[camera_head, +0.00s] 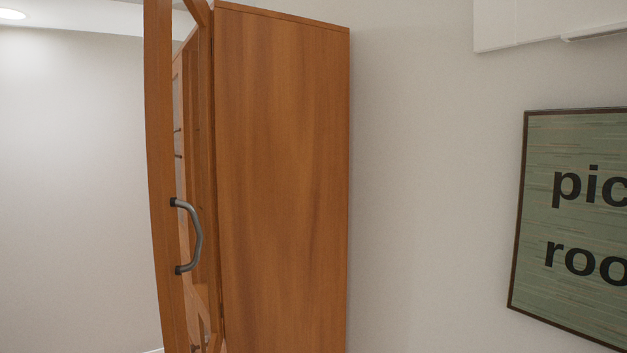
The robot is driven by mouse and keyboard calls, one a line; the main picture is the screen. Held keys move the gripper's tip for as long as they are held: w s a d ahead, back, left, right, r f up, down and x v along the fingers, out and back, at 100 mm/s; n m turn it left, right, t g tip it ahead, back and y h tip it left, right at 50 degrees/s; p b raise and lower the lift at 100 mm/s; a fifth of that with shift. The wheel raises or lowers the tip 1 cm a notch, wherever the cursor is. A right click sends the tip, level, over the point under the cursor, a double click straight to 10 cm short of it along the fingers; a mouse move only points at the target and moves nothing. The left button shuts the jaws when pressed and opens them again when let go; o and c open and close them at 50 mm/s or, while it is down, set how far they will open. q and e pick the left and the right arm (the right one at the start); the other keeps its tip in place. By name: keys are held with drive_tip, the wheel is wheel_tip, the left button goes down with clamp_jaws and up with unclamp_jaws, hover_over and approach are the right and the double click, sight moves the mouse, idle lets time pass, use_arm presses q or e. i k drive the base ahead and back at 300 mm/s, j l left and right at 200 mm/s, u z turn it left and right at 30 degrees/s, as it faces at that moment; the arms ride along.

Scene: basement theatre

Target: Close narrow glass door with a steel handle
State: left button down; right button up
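The narrow door (160,130) is a tall wood-framed leaf at the left of the head view. It stands open, swung out and seen nearly edge-on. Its curved steel handle (199,237) is on the side facing right. The door belongs to a tall orange-brown wooden cabinet (280,180), whose side panel fills the middle. Part of the cabinet's inside shows through the gap between door and side panel. The door's glass is hard to make out at this angle. Neither of my grippers is in view.
A pale wall (430,200) stands behind and right of the cabinet. A green framed sign (575,230) with black letters hangs at the right, and a white box-like unit (545,20) is above it. The space left of the door looks clear to a plain wall (70,190).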

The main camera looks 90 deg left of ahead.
sight(158, 18)
drive_tip(key=u, duration=0.5)
drive_tip(key=j+u, duration=0.15)
drive_tip(key=u, duration=0.35)
drive_tip(key=i+u, duration=0.1)
drive_tip(key=u, duration=0.35)
drive_tip(key=j+u, duration=0.1)
drive_tip(key=u, duration=0.9)
drive_tip(key=i+u, duration=0.1)
drive_tip(key=u, duration=0.9)
drive_tip(key=i+l, duration=0.05)
